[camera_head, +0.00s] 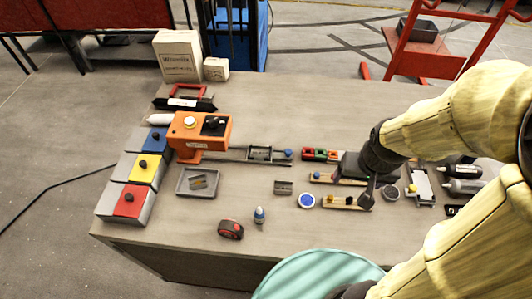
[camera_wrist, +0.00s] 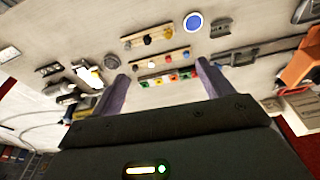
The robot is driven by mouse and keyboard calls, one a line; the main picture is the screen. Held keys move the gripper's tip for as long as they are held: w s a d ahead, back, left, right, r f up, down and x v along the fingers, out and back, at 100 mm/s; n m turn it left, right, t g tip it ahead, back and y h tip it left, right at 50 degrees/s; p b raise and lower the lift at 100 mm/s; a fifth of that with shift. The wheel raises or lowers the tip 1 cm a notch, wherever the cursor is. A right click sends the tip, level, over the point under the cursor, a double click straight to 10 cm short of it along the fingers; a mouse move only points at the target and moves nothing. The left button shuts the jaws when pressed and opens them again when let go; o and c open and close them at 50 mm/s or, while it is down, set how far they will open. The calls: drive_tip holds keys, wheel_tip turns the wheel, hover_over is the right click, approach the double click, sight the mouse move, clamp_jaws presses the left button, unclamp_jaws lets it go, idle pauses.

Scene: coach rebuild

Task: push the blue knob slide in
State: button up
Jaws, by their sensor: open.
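The blue knob (camera_head: 288,153) sits at the right end of a small grey slide housing (camera_head: 260,153) on the table, with a gap between knob and housing. In the wrist view the housing (camera_wrist: 244,57) is right of the fingers, and a small bluish knob (camera_wrist: 214,63) sits at its left end. My gripper (camera_head: 355,182) is over the right part of the table, to the right of the knob and apart from it. In the wrist view its two fingers (camera_wrist: 163,86) stand wide apart with nothing held between them.
An orange machine (camera_head: 200,132) stands left of the slide, with a rail running from it. Wooden peg strips (camera_head: 345,202), a blue disc (camera_head: 307,200) and a red-green block row (camera_head: 320,154) lie near my gripper.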

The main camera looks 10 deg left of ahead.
idle(0.3)
drive_tip(key=shift+w+a, duration=0.1)
drive_tip(key=shift+w, duration=0.1)
drive_tip(key=c, duration=0.6)
drive_tip(key=shift+m+g, duration=0.3)
drive_tip(key=shift+g, duration=0.2)
drive_tip(key=w+a, duration=0.1)
drive_tip(key=w, duration=0.2)
drive_tip(key=w+a, duration=0.2)
drive_tip(key=w, duration=0.2)
drive_tip(key=w+a+b, duration=0.1)
drive_tip(key=w+a, duration=0.1)
drive_tip(key=w, duration=0.1)
drive_tip(key=shift+w+a, duration=0.25)
drive_tip(key=shift+w, duration=0.15)
drive_tip(key=shift+c, duration=0.5)
drive_tip(key=m+g+b, duration=0.1)
drive_tip(key=g, duration=0.1)
hover_over(288, 151)
wheel_tip(288, 151, down, 2)
drive_tip(key=shift+f, duration=0.15)
wheel_tip(288, 151, down, 17)
drive_tip(key=p, duration=0.4)
drive_tip(key=shift+w+f, duration=0.1)
drive_tip(key=shift+f, duration=0.1)
drive_tip(key=shift+c, duration=0.5)
